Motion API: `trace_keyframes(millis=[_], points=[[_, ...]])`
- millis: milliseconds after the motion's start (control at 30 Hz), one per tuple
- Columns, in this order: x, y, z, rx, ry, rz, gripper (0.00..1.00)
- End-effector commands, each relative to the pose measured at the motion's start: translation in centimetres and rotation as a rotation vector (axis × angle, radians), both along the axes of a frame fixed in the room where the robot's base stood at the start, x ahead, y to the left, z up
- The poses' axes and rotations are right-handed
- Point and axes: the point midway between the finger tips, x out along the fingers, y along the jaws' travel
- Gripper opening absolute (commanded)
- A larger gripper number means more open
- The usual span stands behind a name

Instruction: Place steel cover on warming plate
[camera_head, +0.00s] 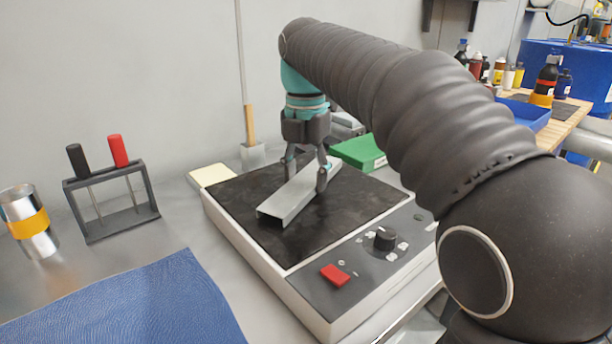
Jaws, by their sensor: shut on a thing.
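The steel cover (289,203) is a long grey channel-shaped piece, lying at a slant over the black top of the warming plate (240,197). It looks to be resting on the plate or just above it; I cannot tell which. My gripper (307,178) points down over the plate, its two fingers shut on the far half of the cover, one on each side. The plate has a white body and a front panel with a black knob (384,238) and a red switch (335,275). My arm hides part of the plate's right side.
A rack (113,212) with black-handled and red-handled tools stands at left, beside a metal cup with a yellow band (29,223). A blue mat (130,304) lies in front. A green box (358,152) and a scraper (252,150) are behind the plate.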

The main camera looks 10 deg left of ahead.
Motion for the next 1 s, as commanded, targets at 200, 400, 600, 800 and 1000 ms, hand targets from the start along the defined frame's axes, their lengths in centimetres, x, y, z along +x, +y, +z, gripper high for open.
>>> trace_keyframes(millis=[200,400,600,800,1000], points=[[0.0,0.0,-0.3,-0.001,0.0,0.0,0.69],[0.0,0.0,-0.2,0.0,0.0,0.0,0.79],[0.0,0.0,0.0,0.0,0.0,0.0,0.79],[0.1,0.0,2.3,0.001,-0.003,0.0,0.79],[0.1,0.1,5.9,0.001,-0.003,0.0,0.79]])
